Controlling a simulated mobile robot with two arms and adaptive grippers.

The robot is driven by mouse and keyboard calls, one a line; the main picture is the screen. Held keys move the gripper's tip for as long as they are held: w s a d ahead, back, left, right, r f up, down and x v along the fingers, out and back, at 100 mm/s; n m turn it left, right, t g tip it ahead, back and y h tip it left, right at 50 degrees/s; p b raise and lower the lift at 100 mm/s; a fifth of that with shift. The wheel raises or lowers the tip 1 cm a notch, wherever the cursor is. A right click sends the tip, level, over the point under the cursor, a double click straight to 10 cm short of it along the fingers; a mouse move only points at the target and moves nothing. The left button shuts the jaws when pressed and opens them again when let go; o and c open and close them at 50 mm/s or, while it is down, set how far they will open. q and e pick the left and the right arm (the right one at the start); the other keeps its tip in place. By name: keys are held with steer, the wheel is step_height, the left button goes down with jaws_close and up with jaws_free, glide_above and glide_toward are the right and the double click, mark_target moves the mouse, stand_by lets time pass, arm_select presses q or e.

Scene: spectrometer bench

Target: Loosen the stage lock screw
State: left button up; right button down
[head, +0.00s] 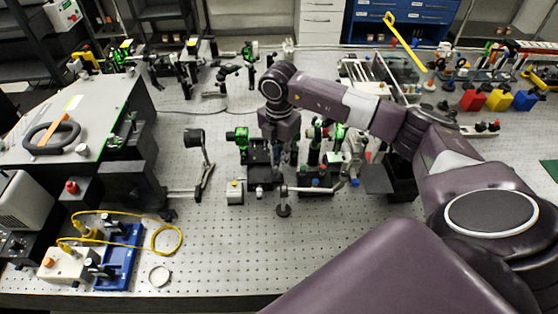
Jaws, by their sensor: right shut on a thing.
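My right arm reaches in from the right and bends down at the wrist. My right gripper (290,155) points down at the right side of a black stage (258,153) in the middle of the bench. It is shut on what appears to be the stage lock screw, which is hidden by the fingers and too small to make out. A green-ringed optic mount (240,141) stands at the left of the stage. My left gripper is not in view.
Green-and-black posts (314,145) stand close right of my gripper. A dark round optic on an arm (194,138) stands to the left. A blue fixture with a yellow fibre (119,256) lies front left. The perforated bench (235,255) is clear in front.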

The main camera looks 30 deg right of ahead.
steer(key=n+b, duration=0.5)
steer(key=n, duration=0.1)
steer(key=shift+f, duration=0.15)
steer(key=n+b, duration=0.4)
steer(key=n, duration=0.2)
steer(key=shift+b, duration=0.35)
steer(key=n+b, duration=0.3)
steer(key=n, duration=0.3)
steer(key=shift+n, duration=0.4)
steer(key=n+b, duration=0.1)
steer(key=n, duration=0.2)
steer(key=shift+b, duration=0.4)
steer(key=shift+r+n+b, duration=0.2)
steer(key=shift+n+b, duration=0.15)
steer(key=shift+n, duration=0.95)
steer(key=c, duration=2)
jaws_free()
steer(key=shift+o, duration=0.2)
